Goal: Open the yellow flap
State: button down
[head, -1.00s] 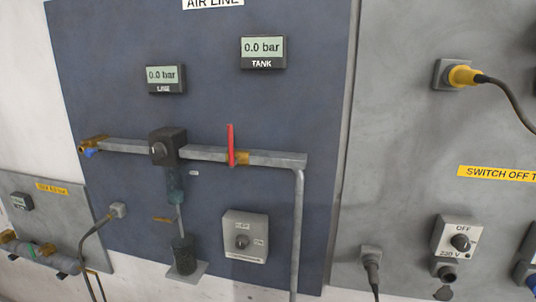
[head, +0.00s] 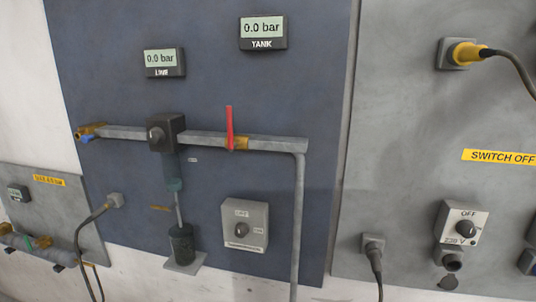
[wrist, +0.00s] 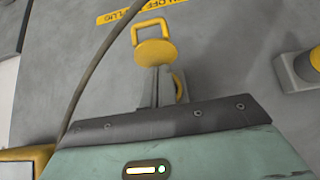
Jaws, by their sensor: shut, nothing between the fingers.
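In the wrist view a rounded yellow piece (wrist: 155,52), which looks like the yellow flap, stands out from a grey panel. A yellow loop (wrist: 151,29) sits just above it, and a smaller yellow part shows at its lower right. My gripper (wrist: 156,72) is shut, with its narrow fingers right at the lower edge of the rounded piece in the picture. I cannot tell whether they touch it. The fingers hide part of what lies behind them. The head view shows neither my gripper nor, clearly, this flap.
A dark cable (wrist: 97,65) runs past the fingers on the left. A grey mount with a yellow part (wrist: 315,60) is at the right. In the head view, a yellow plug (head: 467,54) sits in a grey socket, and a red lever (head: 229,127) stands on a pipe.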

jog(key=shift+f+b, duration=0.35)
jog(key=shift+f, duration=0.2)
jog(key=shift+s, duration=0.25)
jog(key=s+a+b, duration=0.2)
jog(key=s+b, duration=0.1)
jog(key=s, duration=0.4)
jog(key=shift+s, duration=0.15)
jog(key=w+a+f+n+g+y+b, duration=0.1)
jog(key=w+a+f, duration=0.2)
jog(key=a+f, duration=0.35)
jog(key=w+a+f+n+g+y+b, duration=0.1)
jog(key=w+a+f+y, duration=0.1)
jog(key=w+a+f, duration=0.35)
jog(key=s+a+f+n+g, duration=0.2)
jog(key=s+a+f+n, duration=0.1)
jog(key=a+f, duration=1.1)
jog(key=s+a+f+n+g+b, duration=0.1)
jog(key=s+a+f+n, duration=0.1)
jog(key=s+a+f, duration=0.6)
jog(key=s+a+f+n+g+b, duration=0.2)
jog(key=s+a+f, duration=0.6)
jog(key=s, duration=0.4)
jog(key=shift+s+f+n+h, duration=0.3)
jog(key=shift+f+n, duration=0.25)
jog(key=shift+n, duration=0.25)
